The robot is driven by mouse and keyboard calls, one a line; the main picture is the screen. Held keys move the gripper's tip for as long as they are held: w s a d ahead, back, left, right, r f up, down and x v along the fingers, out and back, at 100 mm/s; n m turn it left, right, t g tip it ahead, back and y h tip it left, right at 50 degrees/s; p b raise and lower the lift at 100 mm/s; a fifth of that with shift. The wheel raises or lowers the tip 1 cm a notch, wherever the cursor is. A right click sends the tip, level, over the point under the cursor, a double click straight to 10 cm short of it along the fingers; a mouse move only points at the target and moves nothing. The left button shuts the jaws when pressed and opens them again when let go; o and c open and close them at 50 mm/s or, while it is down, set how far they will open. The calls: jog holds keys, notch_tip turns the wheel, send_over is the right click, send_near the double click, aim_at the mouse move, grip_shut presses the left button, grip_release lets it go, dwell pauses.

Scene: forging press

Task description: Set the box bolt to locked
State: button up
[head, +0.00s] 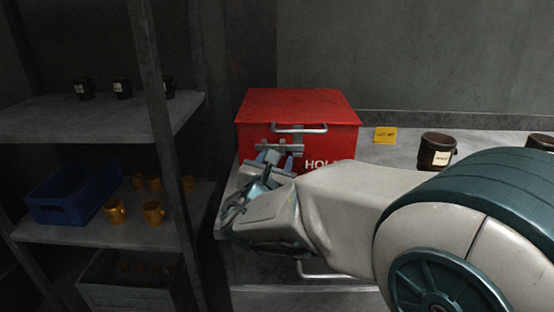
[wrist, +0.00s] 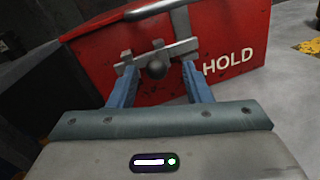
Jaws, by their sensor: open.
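A red box (head: 300,108) marked HOLD stands on the grey counter, its lid down, with a grey handle (head: 300,128) on its front. Below the handle is the grey metal bolt (head: 281,148). In the wrist view the bolt (wrist: 183,50) lies across the front face, with a round dark knob (wrist: 157,69) in front of it. My gripper (head: 278,160) is at the box front. In the wrist view its blue fingers (wrist: 158,75) are apart, one on each side of the knob. I cannot tell whether they touch it. My arm covers the box's lower front in the head view.
A yellow note (head: 385,135) and a dark labelled mug (head: 436,151) are on the counter (head: 400,155) right of the box.

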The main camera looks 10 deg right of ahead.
jog(key=p+v, duration=0.1)
jog(key=v, duration=1.1)
jog(key=shift+s, duration=0.4)
jog(key=shift+r, duration=0.1)
jog(key=s+d+m+g+h+p, duration=0.1)
jog(key=s+d+m+g+p, duration=0.7)
jog(key=d+m+g+p, duration=0.5)
jog(key=s+a+r+m+y+p, duration=0.2)
jog(key=a+r+m+y+p, duration=0.1)
jog(key=m, duration=0.5)
jog(key=s+a+r+m+y+p, duration=0.2)
jog(key=m+y, duration=0.3)
jog(key=m, duration=0.3)
jog(key=shift+a+r+g+y+p, duration=0.3)
jog(key=shift+a+r+p, duration=0.1)
jog(key=shift+r+p, duration=0.35)
